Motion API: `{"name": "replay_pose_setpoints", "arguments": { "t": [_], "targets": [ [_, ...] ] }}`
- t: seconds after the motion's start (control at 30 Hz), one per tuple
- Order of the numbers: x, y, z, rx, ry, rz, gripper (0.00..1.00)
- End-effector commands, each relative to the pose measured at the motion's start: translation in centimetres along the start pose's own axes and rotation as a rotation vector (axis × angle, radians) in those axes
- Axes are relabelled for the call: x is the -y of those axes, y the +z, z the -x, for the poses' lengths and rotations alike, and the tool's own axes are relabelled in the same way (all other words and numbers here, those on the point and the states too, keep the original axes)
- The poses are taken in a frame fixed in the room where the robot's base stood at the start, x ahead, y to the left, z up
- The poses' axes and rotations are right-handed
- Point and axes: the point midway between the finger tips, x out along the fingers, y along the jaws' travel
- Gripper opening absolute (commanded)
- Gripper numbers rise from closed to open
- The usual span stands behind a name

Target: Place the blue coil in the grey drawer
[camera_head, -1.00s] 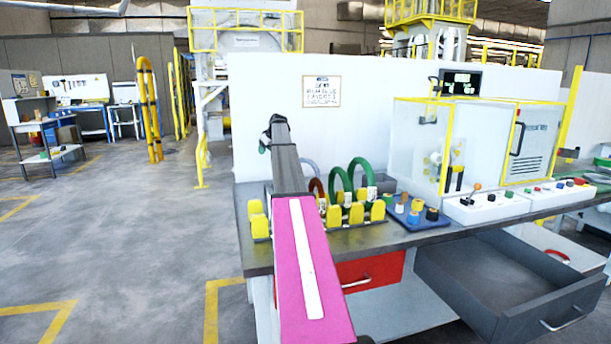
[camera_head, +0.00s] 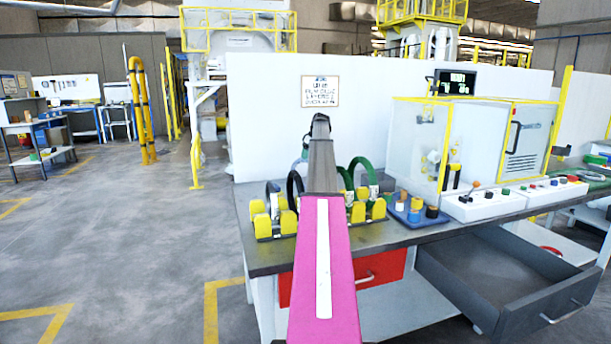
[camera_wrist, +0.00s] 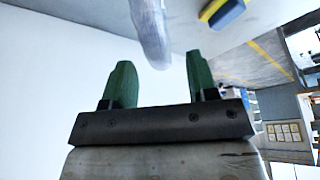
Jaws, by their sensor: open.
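In the wrist view, a pale blue-grey coil (camera_wrist: 149,30) hangs down near the tips of my gripper (camera_wrist: 160,68). The green fingers are spread apart and nothing is clamped between them. In the head view my pink and grey arm hides the middle of the coil rack, and my gripper's fingers cannot be made out. I cannot tell there which coil is the blue one. The grey drawer (camera_head: 545,312) is pulled open below the bench at the lower right, and its visible inside looks empty.
Yellow coil holders (camera_head: 270,220) stand on the bench (camera_head: 380,238), with dark coils (camera_head: 293,185) left of my arm and green coils (camera_head: 360,170) right of it. A blue tray of pegs (camera_head: 418,215) and control boxes (camera_head: 490,207) lie farther right. A red drawer (camera_head: 382,268) is shut.

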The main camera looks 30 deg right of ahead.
Motion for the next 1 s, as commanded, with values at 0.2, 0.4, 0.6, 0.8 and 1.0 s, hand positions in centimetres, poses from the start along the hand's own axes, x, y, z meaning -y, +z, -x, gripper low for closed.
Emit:
{"name": "replay_pose_setpoints", "arguments": {
  "t": [0.2, 0.4, 0.6, 0.8, 1.0],
  "targets": [
    [-0.1, 0.0, -1.4, 0.0, -0.001, -0.001, 0.53],
    [-0.4, -0.1, -4.1, 0.0, 0.0, -0.001, 0.53],
    [-0.4, -0.1, -5.8, 0.0, 0.001, -0.001, 0.53],
    [-0.4, -0.1, -5.7, 0.0, 0.001, -0.001, 0.43],
    [-0.4, -0.1, -5.7, 0.0, 0.001, -0.001, 0.0]
  ]
}}
